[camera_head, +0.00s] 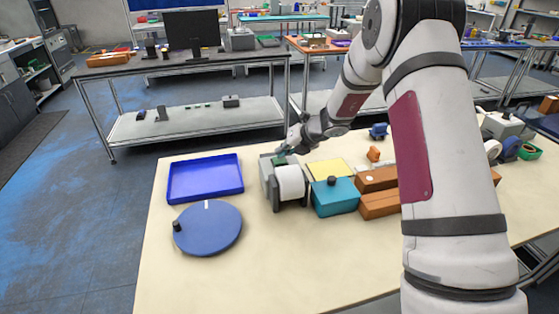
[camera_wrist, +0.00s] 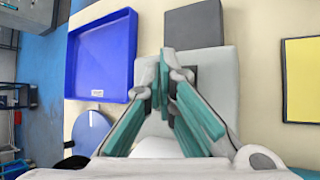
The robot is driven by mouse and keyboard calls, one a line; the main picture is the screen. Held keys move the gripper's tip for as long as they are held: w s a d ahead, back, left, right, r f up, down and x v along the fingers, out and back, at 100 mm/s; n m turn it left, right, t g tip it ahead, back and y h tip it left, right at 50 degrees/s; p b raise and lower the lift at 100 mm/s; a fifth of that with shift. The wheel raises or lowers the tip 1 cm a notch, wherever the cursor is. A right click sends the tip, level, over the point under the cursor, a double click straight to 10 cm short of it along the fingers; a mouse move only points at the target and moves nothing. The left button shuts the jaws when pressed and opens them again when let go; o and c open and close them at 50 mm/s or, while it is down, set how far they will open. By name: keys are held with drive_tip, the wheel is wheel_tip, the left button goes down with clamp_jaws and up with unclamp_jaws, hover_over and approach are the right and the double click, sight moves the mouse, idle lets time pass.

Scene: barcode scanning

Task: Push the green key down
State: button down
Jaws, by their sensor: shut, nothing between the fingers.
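The grey printer-like device (camera_head: 268,174) with a white roll (camera_head: 291,183) stands on the cream table. A small green key (camera_head: 279,160) shows on its top in the head view. My gripper (camera_head: 282,151) is just above the device's top by the key. I cannot tell whether it touches the key. In the wrist view my gripper (camera_wrist: 166,58) is shut and empty, its teal fingers together at the tips over the pale device body (camera_wrist: 218,72). The key is not clearly seen there; the fingers probably cover it.
A blue tray (camera_head: 205,190) and a round blue disc (camera_head: 210,246) lie left of the device. A yellow pad (camera_head: 329,169), a teal box (camera_head: 334,200) and brown boxes (camera_head: 378,204) stand to the right. The table's front left is clear.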

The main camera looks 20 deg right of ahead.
drive_tip(key=shift+f, duration=0.65)
idle(0.6)
drive_tip(key=shift+r, duration=1.1)
drive_tip(key=shift+r+p, duration=0.75)
drive_tip(key=shift+r, duration=1.8)
